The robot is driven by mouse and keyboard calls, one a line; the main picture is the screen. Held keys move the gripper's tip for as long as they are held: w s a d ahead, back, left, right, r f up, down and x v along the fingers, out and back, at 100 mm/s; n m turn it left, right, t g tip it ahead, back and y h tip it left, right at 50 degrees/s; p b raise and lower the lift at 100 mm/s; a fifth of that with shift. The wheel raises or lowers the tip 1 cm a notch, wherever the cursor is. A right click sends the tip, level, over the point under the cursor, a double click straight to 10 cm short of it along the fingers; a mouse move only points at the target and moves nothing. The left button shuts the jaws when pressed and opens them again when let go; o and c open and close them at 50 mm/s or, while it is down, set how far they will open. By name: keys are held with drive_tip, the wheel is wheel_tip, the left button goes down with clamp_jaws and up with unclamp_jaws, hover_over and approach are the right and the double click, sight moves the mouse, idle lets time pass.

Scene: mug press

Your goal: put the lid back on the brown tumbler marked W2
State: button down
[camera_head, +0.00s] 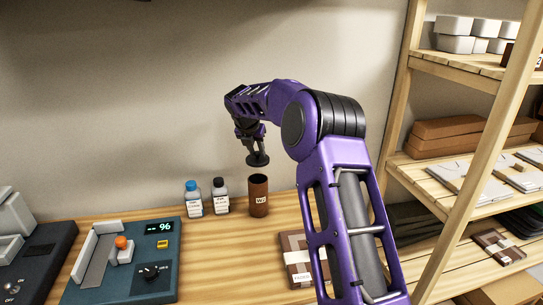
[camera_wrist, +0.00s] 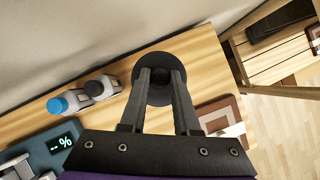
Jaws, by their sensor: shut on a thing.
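The brown tumbler marked W2 (camera_head: 259,199) stands upright and open-topped near the back of the wooden table. My gripper (camera_head: 257,148) points down above it in the head view. It is shut on a dark round lid (camera_head: 258,159), held a little above the tumbler's rim with a visible gap. In the wrist view the lid (camera_wrist: 160,93) shows as a black disc around the fingertips (camera_wrist: 161,80). The lid hides the tumbler in the wrist view.
A blue-capped bottle (camera_head: 193,199) and a black-capped bottle (camera_head: 220,196) stand just left of the tumbler. A machine with a display (camera_head: 122,262) sits at front left. A brown and white packet (camera_head: 296,256) lies at right. Wooden shelves (camera_head: 460,185) stand at far right.

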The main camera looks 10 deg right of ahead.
sight(255, 163)
drive_tip(key=shift+a+f+b, duration=0.1)
drive_tip(key=shift+f+b, duration=0.6)
drive_tip(key=shift+f, duration=2.45)
drive_tip(key=shift+p, duration=0.65)
drive_tip(key=shift+f, duration=0.15)
drive_tip(key=shift+c, duration=0.4)
unclamp_jaws()
idle(0.3)
drive_tip(key=shift+r, duration=3.5)
